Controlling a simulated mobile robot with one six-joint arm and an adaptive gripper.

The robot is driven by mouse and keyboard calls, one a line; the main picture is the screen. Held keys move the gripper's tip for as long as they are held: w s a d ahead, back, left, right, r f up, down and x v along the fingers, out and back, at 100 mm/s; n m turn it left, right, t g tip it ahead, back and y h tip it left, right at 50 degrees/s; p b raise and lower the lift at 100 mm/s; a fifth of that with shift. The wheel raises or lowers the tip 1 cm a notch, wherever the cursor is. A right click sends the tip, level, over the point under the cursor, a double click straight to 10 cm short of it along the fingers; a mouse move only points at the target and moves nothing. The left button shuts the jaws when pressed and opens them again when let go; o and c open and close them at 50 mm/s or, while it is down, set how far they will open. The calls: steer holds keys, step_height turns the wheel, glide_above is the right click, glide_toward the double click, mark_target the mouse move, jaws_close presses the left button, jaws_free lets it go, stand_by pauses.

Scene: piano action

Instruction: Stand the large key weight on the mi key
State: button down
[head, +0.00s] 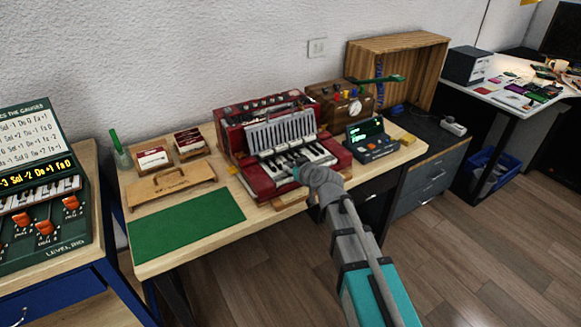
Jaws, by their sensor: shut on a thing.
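The red piano action model (232,150) stands on the wooden workbench with a short row of white and black keys (318,151) at its front. I cannot tell which key is mi, as no key label is readable. I cannot tell whether that thing touches a key.
A green mat (187,222), a wooden tray with a handle (171,187) and two card boxes (153,159) lie left of the model. A small console with a green display (371,140) and a yellow block (407,140) are to the right. The mat is bare.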

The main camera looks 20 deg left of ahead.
steer(key=shift+f, duration=0.1)
steer(key=shift+c, duration=1.8)
jaws_free()
steer(key=shift+r, duration=0.2)
